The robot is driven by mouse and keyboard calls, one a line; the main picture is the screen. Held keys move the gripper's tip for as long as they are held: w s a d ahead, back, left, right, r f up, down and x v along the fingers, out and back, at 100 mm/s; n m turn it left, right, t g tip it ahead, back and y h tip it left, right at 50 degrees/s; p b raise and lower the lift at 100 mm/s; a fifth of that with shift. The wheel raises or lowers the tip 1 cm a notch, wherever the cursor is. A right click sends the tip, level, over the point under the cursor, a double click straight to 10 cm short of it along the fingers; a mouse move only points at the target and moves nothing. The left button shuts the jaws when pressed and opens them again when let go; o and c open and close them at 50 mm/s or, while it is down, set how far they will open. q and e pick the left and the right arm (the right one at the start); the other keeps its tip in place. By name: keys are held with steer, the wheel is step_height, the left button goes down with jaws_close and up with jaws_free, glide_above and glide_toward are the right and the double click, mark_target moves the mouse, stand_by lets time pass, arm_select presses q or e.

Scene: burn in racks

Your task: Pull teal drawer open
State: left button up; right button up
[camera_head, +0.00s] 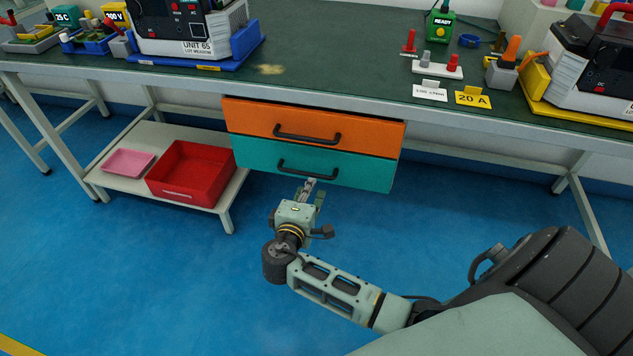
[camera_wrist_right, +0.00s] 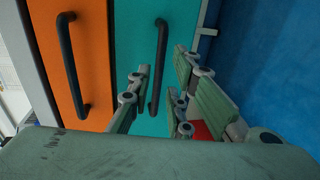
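The teal drawer (camera_head: 262,158) sits under the bench, below an orange drawer (camera_head: 240,113), and its front looks flush with the orange one. A dark bar handle (camera_head: 310,172) runs across the teal front. My right gripper (camera_head: 311,187) is just in front of and slightly below this handle. In the right wrist view, the teal drawer (camera_wrist_right: 182,20) and its handle (camera_wrist_right: 159,60) appear turned upright. There my right gripper (camera_wrist_right: 160,85) is open, with the handle lined up between its fingers. Contact with the handle cannot be told. My left gripper is in neither view.
A low shelf (camera_head: 135,183) at left holds a red bin (camera_head: 206,188) and a pink tray (camera_head: 128,162). The bench top (camera_head: 340,50) carries power units and small fixtures. The blue floor (camera_head: 150,280) in front of the drawers is clear apart from my arm.

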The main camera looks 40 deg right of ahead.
mark_target(316, 174)
steer(key=b+x, duration=0.1)
steer(key=x, duration=0.5)
steer(key=shift+w+d+f, duration=0.1)
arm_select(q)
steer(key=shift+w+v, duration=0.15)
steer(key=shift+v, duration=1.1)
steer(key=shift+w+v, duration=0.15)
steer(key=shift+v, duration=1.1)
arm_select(e)
steer(key=shift+w+d+f, duration=0.1)
steer(key=shift+w+d, duration=0.3)
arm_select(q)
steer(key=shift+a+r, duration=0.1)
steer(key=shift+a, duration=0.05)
arm_select(e)
jaws_close()
